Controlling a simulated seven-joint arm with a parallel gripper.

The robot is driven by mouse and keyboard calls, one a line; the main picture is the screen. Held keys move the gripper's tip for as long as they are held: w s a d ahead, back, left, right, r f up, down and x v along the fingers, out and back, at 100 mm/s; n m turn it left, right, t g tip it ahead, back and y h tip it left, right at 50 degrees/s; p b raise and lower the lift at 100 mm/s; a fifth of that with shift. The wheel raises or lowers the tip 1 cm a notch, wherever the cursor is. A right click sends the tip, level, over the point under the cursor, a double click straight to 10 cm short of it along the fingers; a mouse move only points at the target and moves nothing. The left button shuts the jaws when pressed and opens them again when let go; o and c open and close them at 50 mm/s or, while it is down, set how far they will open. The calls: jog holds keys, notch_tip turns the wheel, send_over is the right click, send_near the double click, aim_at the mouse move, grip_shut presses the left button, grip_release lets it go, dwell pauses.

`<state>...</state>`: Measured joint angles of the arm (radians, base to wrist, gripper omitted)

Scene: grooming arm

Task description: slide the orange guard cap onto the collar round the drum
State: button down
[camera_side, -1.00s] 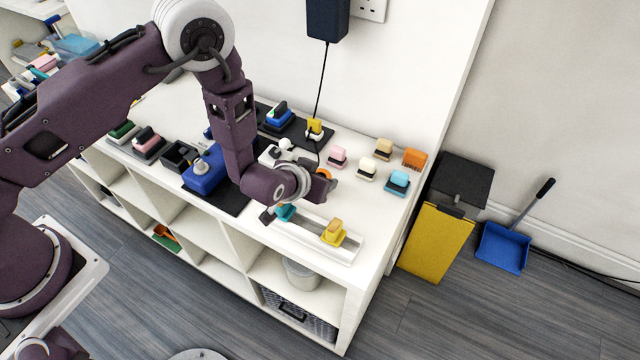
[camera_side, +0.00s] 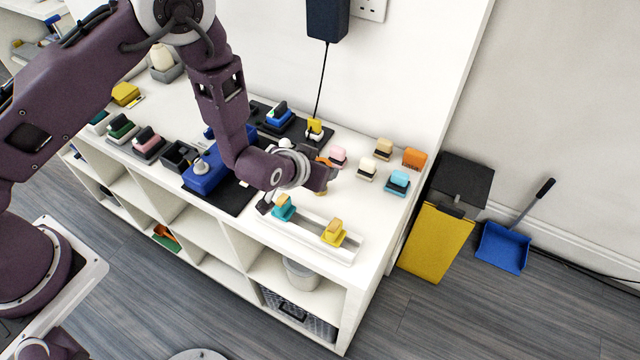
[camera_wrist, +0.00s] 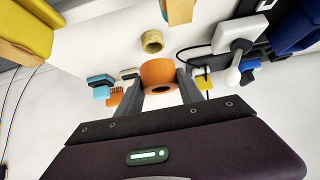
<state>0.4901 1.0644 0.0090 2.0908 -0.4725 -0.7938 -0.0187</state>
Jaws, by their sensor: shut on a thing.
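The orange guard cap (camera_wrist: 159,76), a short ring with a dark hole, sits between the two grey fingers of my gripper (camera_wrist: 162,88) in the wrist view. My gripper (camera_side: 326,176) is shut on it, and a bit of orange (camera_side: 325,161) shows in the side view. A small tan ring-like cylinder (camera_wrist: 152,41) stands on the white top just beyond the cap, apart from it in the picture. It looks like the drum, and a tan bit (camera_side: 321,192) shows below my gripper. I cannot make out the collar.
A white tray (camera_side: 300,236) with teal (camera_side: 283,208) and yellow (camera_side: 333,233) blocks lies in front. Several small brushes stand right and behind, including a light-blue one (camera_side: 397,182). A white device with a cable (camera_wrist: 238,36) stands close by.

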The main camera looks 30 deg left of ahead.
jog(key=w+a+r+m+h, duration=0.1)
jog(key=a+r+m+h, duration=0.35)
jog(key=a+r, duration=1.3)
jog(key=s+a+f+m+g+h, duration=0.2)
jog(key=s+a+f+m+g, duration=0.2)
jog(key=s+m, duration=0.2)
jog(key=s+a+f+m+g+h, duration=0.2)
jog(key=s+a+f+m+g, duration=0.2)
jog(key=s+m+g, duration=0.1)
jog(key=shift+s+m, duration=0.45)
jog(key=shift+m, duration=0.8)
jog(key=shift+h, duration=0.25)
jog(key=shift+a+f, duration=0.1)
jog(key=shift+f, duration=2.75)
